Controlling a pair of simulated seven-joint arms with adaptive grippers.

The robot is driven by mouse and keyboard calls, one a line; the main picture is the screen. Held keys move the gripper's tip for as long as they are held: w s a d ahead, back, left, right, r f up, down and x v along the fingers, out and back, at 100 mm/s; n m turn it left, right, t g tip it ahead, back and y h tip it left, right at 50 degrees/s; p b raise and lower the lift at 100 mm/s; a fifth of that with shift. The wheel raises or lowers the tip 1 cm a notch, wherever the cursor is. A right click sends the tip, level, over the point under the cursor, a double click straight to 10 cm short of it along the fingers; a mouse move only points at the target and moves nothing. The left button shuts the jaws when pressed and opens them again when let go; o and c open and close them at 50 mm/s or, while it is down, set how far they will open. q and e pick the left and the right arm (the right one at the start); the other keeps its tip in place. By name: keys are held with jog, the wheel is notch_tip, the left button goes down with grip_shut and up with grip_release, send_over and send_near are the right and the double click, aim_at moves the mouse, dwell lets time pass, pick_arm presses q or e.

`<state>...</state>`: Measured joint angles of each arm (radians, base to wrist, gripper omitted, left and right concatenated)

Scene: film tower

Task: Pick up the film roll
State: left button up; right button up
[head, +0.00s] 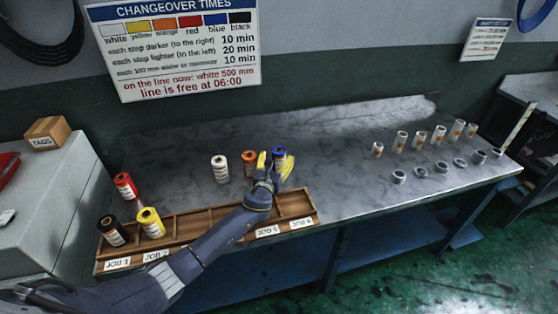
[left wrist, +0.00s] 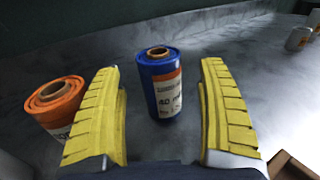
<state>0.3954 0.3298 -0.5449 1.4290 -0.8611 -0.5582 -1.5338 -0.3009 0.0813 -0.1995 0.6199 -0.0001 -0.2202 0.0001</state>
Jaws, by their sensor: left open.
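The blue film roll (head: 279,157) stands upright on the grey table behind the wooden tray. In the left wrist view the blue roll (left wrist: 162,85) stands between my yellow fingers, a little beyond their middle, with a gap on both sides. My left gripper (head: 274,166) is open and empty around it; it also shows in the left wrist view (left wrist: 165,110). An orange roll (head: 249,163) stands just left of it, outside my left finger (left wrist: 55,105). A white roll (head: 220,168) stands further left. Red (head: 125,185), yellow (head: 151,222) and black (head: 112,230) rolls are at the tray's left end.
The wooden tray (head: 295,204) with job labels lies along the front edge, its right compartments bare. The middle of the table (head: 335,150) is clear. A wall sign (head: 175,45) hangs behind.

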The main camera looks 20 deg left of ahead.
pick_arm(q)
jog(key=shift+w, duration=1.65)
jog(key=c, duration=1.3)
jog(key=shift+c, duration=0.4)
jog(key=shift+r, duration=0.2)
